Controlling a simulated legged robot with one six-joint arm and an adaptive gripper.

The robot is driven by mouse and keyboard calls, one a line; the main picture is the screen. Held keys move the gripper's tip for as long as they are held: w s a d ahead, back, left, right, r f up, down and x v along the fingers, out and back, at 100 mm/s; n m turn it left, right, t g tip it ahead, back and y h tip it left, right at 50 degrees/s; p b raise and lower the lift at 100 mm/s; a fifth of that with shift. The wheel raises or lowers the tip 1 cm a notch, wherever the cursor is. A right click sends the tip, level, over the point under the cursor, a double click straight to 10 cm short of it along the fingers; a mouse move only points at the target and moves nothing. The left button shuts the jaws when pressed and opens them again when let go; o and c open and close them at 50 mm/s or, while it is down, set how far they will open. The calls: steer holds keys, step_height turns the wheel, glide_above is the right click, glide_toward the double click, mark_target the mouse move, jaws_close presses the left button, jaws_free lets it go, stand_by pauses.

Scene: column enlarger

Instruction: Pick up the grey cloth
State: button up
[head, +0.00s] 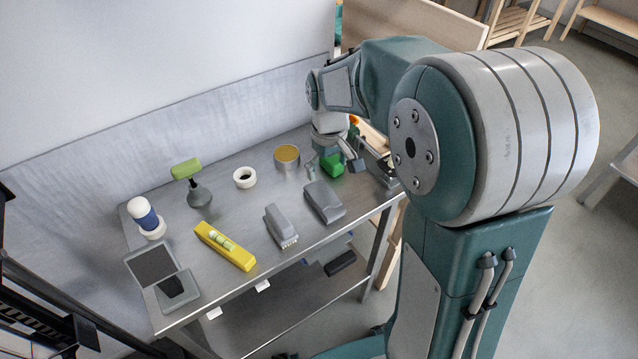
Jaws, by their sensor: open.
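A dark grey, softly rounded block shape (324,202), which looks like the folded grey cloth, lies on the metal table near its front edge, right of centre. My gripper (331,168) points down over the right part of the table, behind the grey shape and apart from it. Its fingers are spread open. A bright green object (334,164) shows at the fingers; I cannot tell whether it lies between or behind them.
The metal table (232,212) also holds a grey brush (281,226), yellow level (225,246), white tape roll (244,178), tin (287,158), green-topped tool (190,178), white-and-blue bottle (146,217) and dark flat case (165,275). A wall stands behind. A dark item (340,263) lies on the lower shelf.

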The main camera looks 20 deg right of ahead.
mark_target(324, 196)
steer(key=shift+w+d+f, duration=0.1)
steer(key=shift+w+f, duration=0.05)
steer(key=shift+f, duration=0.2)
steer(key=f, duration=0.5)
steer(key=shift+a+f, duration=0.15)
steer(key=shift+a, duration=0.15)
step_height(324, 196, down, 5)
steer(key=shift+w, duration=0.15)
steer(key=shift+a, duration=0.1)
steer(key=c, duration=1)
